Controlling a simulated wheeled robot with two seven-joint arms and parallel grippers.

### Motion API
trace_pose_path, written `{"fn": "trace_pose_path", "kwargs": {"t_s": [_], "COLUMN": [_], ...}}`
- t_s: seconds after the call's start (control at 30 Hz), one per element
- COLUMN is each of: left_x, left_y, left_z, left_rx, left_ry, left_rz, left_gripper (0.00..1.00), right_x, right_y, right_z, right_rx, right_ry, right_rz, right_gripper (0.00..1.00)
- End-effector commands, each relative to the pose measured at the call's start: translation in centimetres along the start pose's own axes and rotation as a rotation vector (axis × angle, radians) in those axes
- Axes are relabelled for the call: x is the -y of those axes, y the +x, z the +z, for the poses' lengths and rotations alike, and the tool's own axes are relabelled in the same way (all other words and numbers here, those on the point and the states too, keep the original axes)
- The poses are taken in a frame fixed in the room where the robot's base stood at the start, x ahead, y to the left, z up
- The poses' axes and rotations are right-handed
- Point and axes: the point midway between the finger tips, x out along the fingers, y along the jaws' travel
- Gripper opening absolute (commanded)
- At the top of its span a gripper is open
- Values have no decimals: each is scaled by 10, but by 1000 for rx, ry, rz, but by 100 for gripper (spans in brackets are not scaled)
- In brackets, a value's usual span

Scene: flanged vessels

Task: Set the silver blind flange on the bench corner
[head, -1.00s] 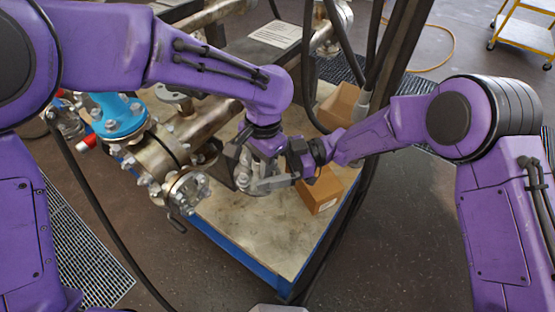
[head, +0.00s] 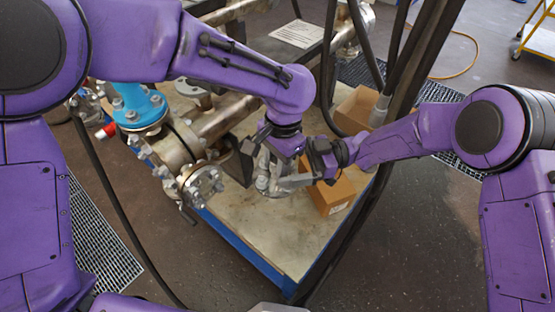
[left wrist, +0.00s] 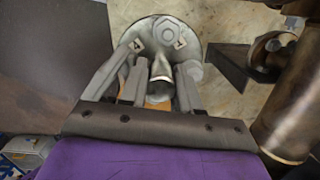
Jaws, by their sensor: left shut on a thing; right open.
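The silver blind flange (left wrist: 198,48) shows in the left wrist view as a round disc with bolt heads and a central stub. My left gripper (left wrist: 160,88) is shut on its stub. In the head view the flange (head: 268,184) is partly hidden under my left gripper (head: 272,165), over the bench top (head: 255,222). I cannot tell whether it touches the bench. My right gripper (head: 296,180) is open, close beside the flange on its right. The near bench corner (head: 290,285) is bare.
The flanged vessel (head: 172,150) with a blue flange (head: 138,106) stands left of the grippers. A cardboard box (head: 332,194) lies just right of them, another box (head: 356,108) behind. Dark hoses and a post run along the bench's right side. The front bench top is clear.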

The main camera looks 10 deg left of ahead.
Motion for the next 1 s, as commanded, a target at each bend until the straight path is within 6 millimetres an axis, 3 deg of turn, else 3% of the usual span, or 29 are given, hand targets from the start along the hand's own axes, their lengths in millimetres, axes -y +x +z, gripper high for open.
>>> {"fn": "trace_pose_path", "kwargs": {"t_s": [0.2,0.43,0.67,1.0], "left_x": [1,1,0,-7], "left_y": [-1,-1,3,38], "left_z": [-1,-1,-8,-57], "left_rx": [-4,-4,-5,0], "left_ry": [-1,-2,39,348], "left_rz": [-1,-1,-6,-43], "left_gripper": [0,0,0,0], "right_x": [-1,0,0,0], "right_y": [-52,-90,-100,-100], "right_z": [-1,-1,-2,-1], "right_rx": [-3,-5,-4,-5], "right_ry": [0,1,2,2], "right_rz": [4,1,-1,-1], "right_gripper": [100,100,100,100]}}
